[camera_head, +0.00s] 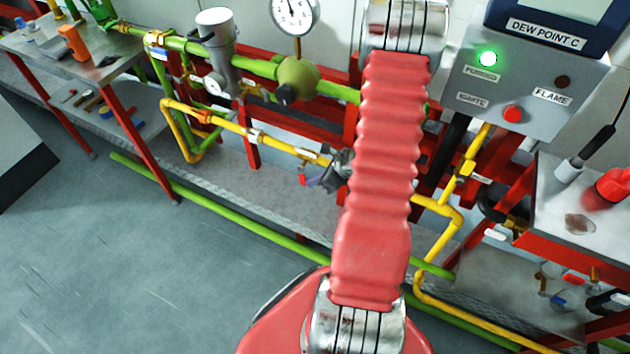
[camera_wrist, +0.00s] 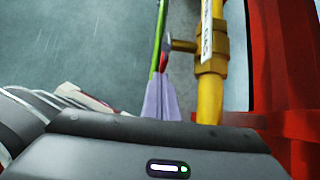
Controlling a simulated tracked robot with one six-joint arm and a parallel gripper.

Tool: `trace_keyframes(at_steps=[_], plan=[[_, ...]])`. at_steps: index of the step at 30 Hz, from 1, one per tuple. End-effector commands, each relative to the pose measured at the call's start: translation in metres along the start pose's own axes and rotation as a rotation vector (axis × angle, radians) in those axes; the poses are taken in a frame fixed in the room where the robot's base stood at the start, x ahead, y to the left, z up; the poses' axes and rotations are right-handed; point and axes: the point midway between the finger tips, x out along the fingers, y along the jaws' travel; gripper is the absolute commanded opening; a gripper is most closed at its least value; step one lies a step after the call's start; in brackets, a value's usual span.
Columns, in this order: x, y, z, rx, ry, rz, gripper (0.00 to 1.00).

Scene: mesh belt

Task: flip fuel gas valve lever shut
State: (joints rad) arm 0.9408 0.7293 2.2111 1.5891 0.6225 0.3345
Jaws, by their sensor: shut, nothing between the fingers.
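The yellow gas pipe (camera_wrist: 210,105) runs upright in the wrist view, with a brass valve (camera_wrist: 213,62) on it and a brass stem sticking out left. My gripper (camera_wrist: 162,88) is shut and empty, its pale purple fingers just left of the pipe, near the stem's end. The lever is mostly hidden in that view; only a thin reddish edge shows by the fingertips. In the head view, a small red piece (camera_head: 303,180), apparently the lever handle, hangs below the yellow pipe (camera_head: 285,147). My gripper (camera_head: 314,184) is right beside it; I cannot tell whether they touch.
A green pipe with a pressure gauge (camera_head: 294,14) runs above the yellow pipe. Red frame bars (camera_wrist: 292,70) stand close right of it. A grey control box (camera_head: 530,80) with a lit green lamp is at right. The floor (camera_head: 130,250) in front is clear.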

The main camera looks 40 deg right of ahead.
Motion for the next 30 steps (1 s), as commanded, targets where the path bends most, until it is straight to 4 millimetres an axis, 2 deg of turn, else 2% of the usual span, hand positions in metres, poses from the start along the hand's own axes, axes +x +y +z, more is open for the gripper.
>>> trace_keyframes(at_steps=[9, 23, 30], plan=[[-0.009, 0.0, 0.007, -0.001, 0.0, 0.0, 0.0], [-0.011, 0.0, 0.007, 0.0, 0.0, 0.0, 0.0], [-0.029, -0.001, 0.008, -0.001, -0.001, -0.002, 0.0]])
